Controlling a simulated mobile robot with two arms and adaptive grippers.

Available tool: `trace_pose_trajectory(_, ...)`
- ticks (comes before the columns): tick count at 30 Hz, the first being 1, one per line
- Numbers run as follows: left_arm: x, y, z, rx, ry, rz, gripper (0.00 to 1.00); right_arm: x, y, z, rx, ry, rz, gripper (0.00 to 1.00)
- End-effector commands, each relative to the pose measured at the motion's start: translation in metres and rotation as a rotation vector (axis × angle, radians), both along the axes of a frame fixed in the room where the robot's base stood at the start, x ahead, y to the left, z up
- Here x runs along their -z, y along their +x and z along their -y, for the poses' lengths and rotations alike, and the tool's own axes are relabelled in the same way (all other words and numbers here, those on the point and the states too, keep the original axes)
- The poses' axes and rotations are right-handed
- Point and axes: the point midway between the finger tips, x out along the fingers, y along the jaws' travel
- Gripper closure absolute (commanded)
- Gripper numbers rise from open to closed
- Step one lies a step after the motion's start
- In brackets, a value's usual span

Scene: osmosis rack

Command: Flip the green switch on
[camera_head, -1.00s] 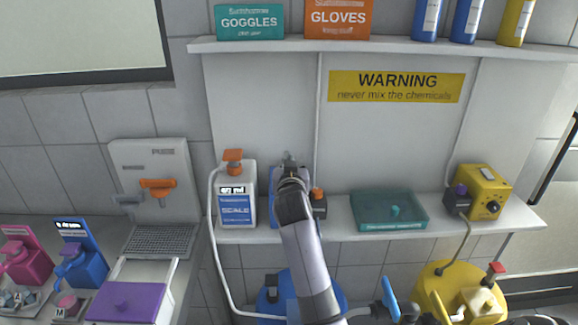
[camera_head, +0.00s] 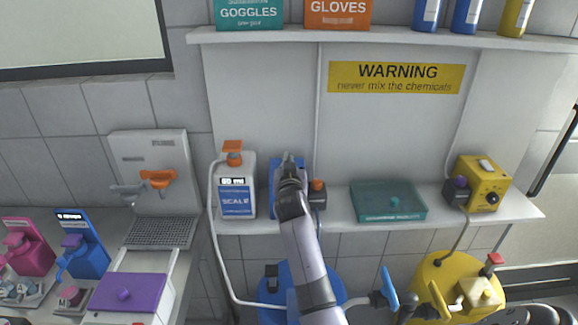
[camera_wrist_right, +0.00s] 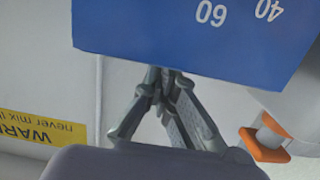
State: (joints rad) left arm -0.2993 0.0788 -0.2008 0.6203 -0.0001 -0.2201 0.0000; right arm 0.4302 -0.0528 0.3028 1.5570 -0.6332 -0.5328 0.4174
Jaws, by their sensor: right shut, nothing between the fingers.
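My right gripper (camera_head: 288,160) is shut and empty in front of a blue box (camera_head: 274,178) on the rack's lower shelf. In the wrist view the closed fingertips (camera_wrist_right: 163,76) are at the edge of the blue box's face (camera_wrist_right: 190,30), which shows the numbers 60 and 40. I cannot tell whether they touch it. No green switch can be made out; my gripper and arm hide much of the box. My left gripper is not in view.
A white scale bottle (camera_head: 237,198) with an orange top stands left of the box. A teal tray (camera_head: 385,205) and a yellow unit (camera_head: 482,181) stand to the right. A yellow warning sign (camera_head: 396,78) is on the back panel. An upper shelf (camera_head: 390,38) overhangs.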

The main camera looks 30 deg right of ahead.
Motion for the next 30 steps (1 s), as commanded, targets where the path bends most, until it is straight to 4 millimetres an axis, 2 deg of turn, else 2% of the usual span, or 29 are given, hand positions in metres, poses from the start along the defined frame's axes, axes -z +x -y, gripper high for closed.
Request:
trace_pose_trajectory(2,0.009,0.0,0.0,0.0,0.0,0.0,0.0,0.002,0.004,0.002,0.001,0.003,0.003,1.0)
trace_pose_trajectory(14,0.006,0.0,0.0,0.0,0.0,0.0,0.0,-0.003,0.004,0.003,0.001,0.0,0.0,1.0)
trace_pose_trajectory(17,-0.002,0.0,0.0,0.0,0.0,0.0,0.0,-0.012,0.006,0.005,0.001,-0.001,0.001,1.0)
trace_pose_trajectory(23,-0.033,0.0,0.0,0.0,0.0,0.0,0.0,-0.053,0.014,0.014,-0.001,0.0,0.001,1.0)
trace_pose_trajectory(24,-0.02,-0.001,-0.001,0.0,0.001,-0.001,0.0,-0.042,0.006,0.008,-0.002,0.0,0.0,1.0)
trace_pose_trajectory(30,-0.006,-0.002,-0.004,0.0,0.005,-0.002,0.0,-0.055,-0.026,-0.012,-0.003,0.001,0.002,1.0)
